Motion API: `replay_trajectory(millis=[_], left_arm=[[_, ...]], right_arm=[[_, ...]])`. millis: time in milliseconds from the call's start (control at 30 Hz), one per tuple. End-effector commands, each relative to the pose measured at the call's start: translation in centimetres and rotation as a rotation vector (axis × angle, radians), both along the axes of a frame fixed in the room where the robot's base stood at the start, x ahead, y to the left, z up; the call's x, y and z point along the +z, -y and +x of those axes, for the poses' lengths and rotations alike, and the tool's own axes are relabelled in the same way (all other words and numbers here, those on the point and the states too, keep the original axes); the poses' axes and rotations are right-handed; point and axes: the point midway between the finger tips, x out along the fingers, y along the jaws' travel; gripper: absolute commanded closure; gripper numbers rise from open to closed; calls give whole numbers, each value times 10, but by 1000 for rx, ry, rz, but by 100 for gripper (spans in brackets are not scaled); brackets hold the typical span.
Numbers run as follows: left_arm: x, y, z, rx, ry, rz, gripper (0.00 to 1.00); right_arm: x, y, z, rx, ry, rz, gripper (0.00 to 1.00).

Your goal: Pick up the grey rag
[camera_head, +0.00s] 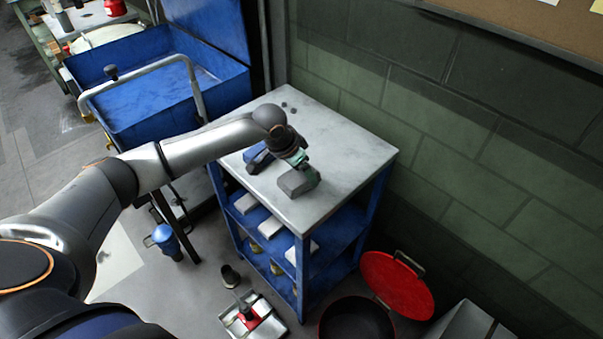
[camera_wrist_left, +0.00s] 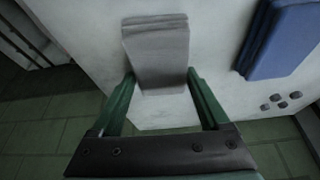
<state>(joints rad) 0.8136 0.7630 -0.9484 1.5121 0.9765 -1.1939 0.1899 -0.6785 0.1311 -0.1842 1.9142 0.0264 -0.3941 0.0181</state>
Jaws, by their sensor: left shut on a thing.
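The grey rag (camera_head: 297,182) is a folded block at the front of the cart's light top (camera_head: 345,150). In the left wrist view the grey rag (camera_wrist_left: 157,45) sits between the two green fingers. My left gripper (camera_head: 300,160) reaches down over the cart from the left and is shut on the rag's near part. The fingertips (camera_wrist_left: 160,80) press at its sides. I cannot tell whether the rag touches the top or is slightly raised. My right gripper is in neither view.
A folded blue cloth (camera_wrist_left: 280,38) lies beside the rag, partly hidden by my arm in the head view. Several small dark pieces (camera_wrist_left: 278,100) lie on the top. A block wall (camera_head: 470,140) stands behind. A red lidded bin (camera_head: 398,284) is on the floor at right.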

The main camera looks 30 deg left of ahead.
Motion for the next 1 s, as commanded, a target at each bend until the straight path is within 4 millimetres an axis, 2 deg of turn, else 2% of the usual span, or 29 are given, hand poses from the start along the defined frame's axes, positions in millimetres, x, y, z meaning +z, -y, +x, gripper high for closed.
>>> replay_trajectory(millis=[100,300,667,1000], left_arm=[[1,0,1,-1,3,0,74],[39,1,-1,-2,4,-1,74],[98,20,-50,-4,3,0,74],[121,40,-103,-3,1,0,74]], right_arm=[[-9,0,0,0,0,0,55],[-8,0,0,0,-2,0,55],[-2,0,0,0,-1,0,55],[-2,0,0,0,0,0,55]])
